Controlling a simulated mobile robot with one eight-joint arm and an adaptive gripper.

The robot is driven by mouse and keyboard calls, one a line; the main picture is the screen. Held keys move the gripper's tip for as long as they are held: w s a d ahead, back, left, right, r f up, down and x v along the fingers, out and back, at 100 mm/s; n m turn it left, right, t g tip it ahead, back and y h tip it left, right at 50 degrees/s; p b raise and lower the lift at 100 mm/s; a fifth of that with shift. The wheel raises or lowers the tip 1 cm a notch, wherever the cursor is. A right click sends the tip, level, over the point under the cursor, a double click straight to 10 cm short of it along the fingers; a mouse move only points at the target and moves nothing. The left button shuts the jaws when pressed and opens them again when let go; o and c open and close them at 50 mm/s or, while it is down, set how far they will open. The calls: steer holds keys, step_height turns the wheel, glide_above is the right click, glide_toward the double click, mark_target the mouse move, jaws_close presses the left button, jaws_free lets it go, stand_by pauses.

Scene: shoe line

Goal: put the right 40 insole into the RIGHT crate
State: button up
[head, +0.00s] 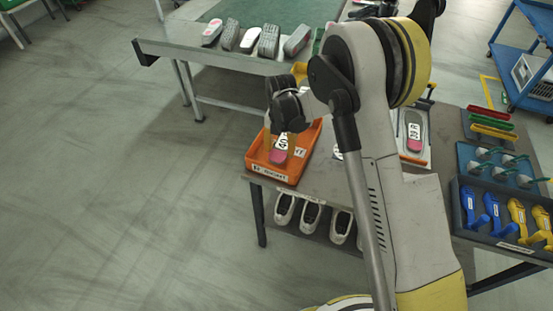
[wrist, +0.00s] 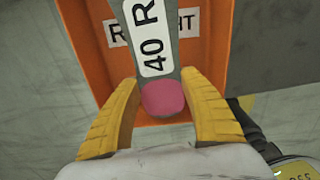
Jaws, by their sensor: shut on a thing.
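The insole (wrist: 151,55) is grey with a pink heel end and a white label reading "40 R". My gripper (wrist: 163,90) is shut on its pink end, one yellow finger on each side. The orange crate (wrist: 88,42) lies beneath the insole in the wrist view, with a label partly hidden by the insole; its visible letters fit "RIGHT". In the head view the orange crate (head: 257,172) stands at the left of the near table, and the insole (head: 279,155) shows at it. I cannot tell whether the insole touches the crate floor.
Another insole (head: 414,130), labelled "39 R", lies in a tray to the right of my arm. Blue trays with tools (head: 478,217) stand at the table's right. Several shoes (head: 311,216) sit below the table edge. My arm hides the table's middle.

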steer(key=shift+w+a+f, duration=0.45)
steer(key=shift+a, duration=0.1)
steer(key=shift+f+b, duration=0.85)
steer(key=shift+f, duration=1.05)
steer(key=shift+f, duration=0.25)
steer(key=o, duration=1)
steer(key=shift+r, duration=0.1)
steer(key=shift+r, duration=0.1)
